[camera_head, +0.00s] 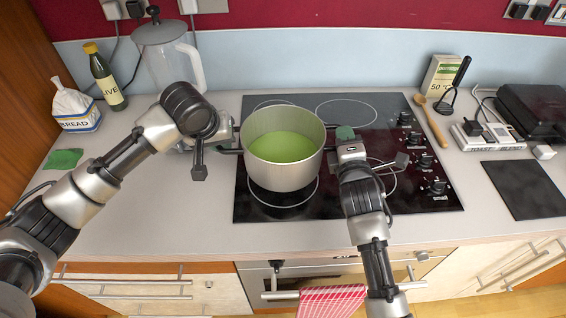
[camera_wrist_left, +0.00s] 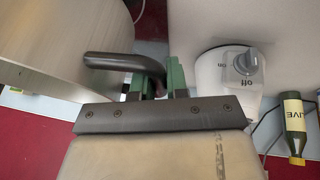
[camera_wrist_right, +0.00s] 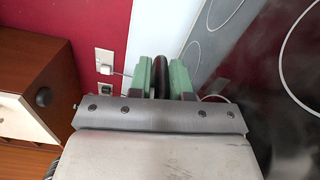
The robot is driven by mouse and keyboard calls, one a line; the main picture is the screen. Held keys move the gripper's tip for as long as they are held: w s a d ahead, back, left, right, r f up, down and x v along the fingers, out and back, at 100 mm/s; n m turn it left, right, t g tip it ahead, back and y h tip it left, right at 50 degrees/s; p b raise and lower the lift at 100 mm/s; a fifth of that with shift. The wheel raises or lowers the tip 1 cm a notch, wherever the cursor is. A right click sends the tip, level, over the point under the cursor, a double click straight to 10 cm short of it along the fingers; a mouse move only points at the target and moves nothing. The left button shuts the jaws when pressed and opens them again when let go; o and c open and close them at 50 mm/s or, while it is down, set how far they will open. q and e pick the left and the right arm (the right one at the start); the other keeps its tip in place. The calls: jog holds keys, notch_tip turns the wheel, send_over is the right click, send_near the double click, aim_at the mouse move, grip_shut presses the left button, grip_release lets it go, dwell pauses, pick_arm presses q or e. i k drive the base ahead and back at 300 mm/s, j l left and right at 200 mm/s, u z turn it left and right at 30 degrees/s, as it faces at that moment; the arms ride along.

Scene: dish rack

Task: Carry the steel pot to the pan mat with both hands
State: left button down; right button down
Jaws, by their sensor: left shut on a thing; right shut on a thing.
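The steel pot (camera_head: 284,174) holds green contents and is upright over the front left of the black hob; I cannot tell whether it touches the hob. My left gripper (camera_head: 228,138) is shut on its left handle, and the left wrist view shows this dark handle (camera_wrist_left: 112,62) between the green fingers (camera_wrist_left: 160,80). My right gripper (camera_head: 343,135) is at the pot's right side. In the right wrist view its fingers (camera_wrist_right: 166,78) are shut on the dark right handle (camera_wrist_right: 191,58). The pan mat (camera_head: 527,190) appears to be the dark, bare square on the counter at the right.
The hob (camera_head: 335,205) has knobs (camera_head: 425,160) along its right side. A kettle (camera_head: 168,60), olive bottle (camera_head: 105,80) and bread bag (camera_head: 75,108) are at the left.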

aim_at(527, 186)
jog(key=z, duration=1.05)
jog(key=i+l+z, duration=0.45)
jog(key=i, duration=0.2)
jog(key=i+l, duration=0.2)
jog(key=i, duration=0.05)
